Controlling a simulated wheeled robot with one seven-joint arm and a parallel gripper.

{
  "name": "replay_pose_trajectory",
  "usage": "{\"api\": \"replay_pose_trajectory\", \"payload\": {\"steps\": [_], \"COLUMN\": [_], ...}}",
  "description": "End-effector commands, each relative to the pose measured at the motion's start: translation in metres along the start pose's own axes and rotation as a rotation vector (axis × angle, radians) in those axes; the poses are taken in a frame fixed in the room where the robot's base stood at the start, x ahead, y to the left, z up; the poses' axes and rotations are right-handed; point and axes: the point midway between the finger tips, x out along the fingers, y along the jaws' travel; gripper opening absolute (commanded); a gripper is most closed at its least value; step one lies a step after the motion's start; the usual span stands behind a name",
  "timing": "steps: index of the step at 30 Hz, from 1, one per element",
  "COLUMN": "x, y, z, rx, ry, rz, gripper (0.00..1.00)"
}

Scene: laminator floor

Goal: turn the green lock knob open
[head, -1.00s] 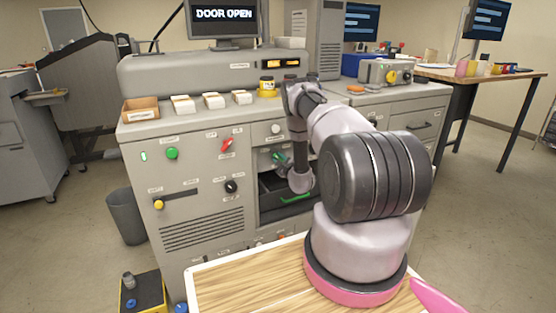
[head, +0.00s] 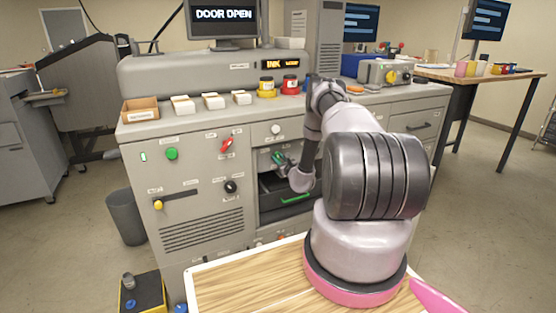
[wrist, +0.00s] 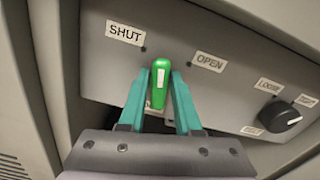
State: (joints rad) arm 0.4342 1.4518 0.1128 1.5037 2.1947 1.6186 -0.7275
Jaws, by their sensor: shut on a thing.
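The green lock knob (wrist: 160,88) shows in the wrist view, a bright green bar with a white stripe on a grey panel. Its stripe points between the SHUT label (wrist: 125,32) on the left and the OPEN label (wrist: 209,61) on the right, between their two dark dots. My gripper (wrist: 161,76) is shut on it, one teal finger on each side. In the head view my gripper (head: 279,159) is small, inside the cabinet's recess, and the knob cannot be made out there.
A black knob (wrist: 287,120) with its own labels sits right of the lock knob. In the head view a dark drawer with a green handle (head: 296,197) lies below my gripper. The monitor (head: 222,17) reads DOOR OPEN. Ink jars (head: 267,87) stand on the cabinet top.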

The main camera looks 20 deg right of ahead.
Motion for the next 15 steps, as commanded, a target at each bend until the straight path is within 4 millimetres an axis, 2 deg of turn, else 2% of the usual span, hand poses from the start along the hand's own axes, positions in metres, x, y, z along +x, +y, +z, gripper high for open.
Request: {"api": "replay_pose_trajectory", "payload": {"steps": [15], "x": [-0.0015], "y": [-0.004], "z": [-0.0032], "rx": [0.493], "ry": [0.004], "rz": [-0.002], "gripper": [0.0]}}
